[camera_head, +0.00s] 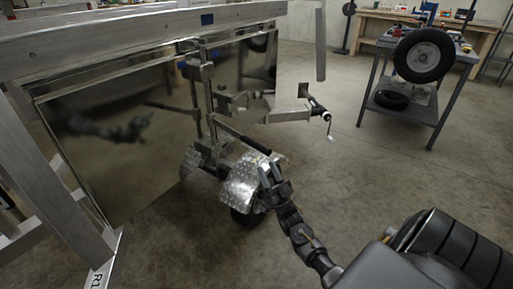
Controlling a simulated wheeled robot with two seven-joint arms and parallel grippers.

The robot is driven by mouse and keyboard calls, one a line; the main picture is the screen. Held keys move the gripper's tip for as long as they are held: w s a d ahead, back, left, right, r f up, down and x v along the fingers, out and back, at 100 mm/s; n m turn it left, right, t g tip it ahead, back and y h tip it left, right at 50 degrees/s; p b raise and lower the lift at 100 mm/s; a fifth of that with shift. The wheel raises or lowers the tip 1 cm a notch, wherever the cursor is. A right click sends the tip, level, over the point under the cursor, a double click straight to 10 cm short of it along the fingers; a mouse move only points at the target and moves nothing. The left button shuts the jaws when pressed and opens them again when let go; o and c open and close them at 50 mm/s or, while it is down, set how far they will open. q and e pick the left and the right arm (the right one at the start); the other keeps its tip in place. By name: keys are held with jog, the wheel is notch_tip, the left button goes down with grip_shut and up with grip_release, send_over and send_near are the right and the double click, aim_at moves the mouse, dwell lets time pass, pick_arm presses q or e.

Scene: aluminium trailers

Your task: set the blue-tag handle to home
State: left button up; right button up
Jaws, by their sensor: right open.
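A small blue tag (207,19) sits on the side of the trailer's upper metal rail. Below it stands an upright metal post with a latch-like fitting (193,64). A lever with a dark grip (242,138) slopes down to the right from the lower part of the post, its end close to my right gripper. I cannot tell for sure which handle the tag marks. My right gripper (266,166) is open, in front of the diamond-plate fender, near the lever's lower end; whether they touch is unclear. My left gripper is not in view.
The fender (239,181) covers a small wheel (244,217). A crank jack (325,115) sticks out to the right. A polished panel (120,150) mirrors a dark arm. A cart (375,95) with a tyre (423,55) stands back right. Floor between is clear.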

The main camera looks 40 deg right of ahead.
aim_at(256, 146)
jog(key=x, duration=0.8)
jog(key=shift+w+r+p, duration=0.2)
jog(key=shift+w+p, duration=0.1)
jog(key=shift+p, duration=0.05)
jog(key=shift+w+r, duration=0.4)
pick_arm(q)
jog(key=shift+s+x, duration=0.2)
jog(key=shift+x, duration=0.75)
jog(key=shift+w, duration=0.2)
pick_arm(e)
grip_shut()
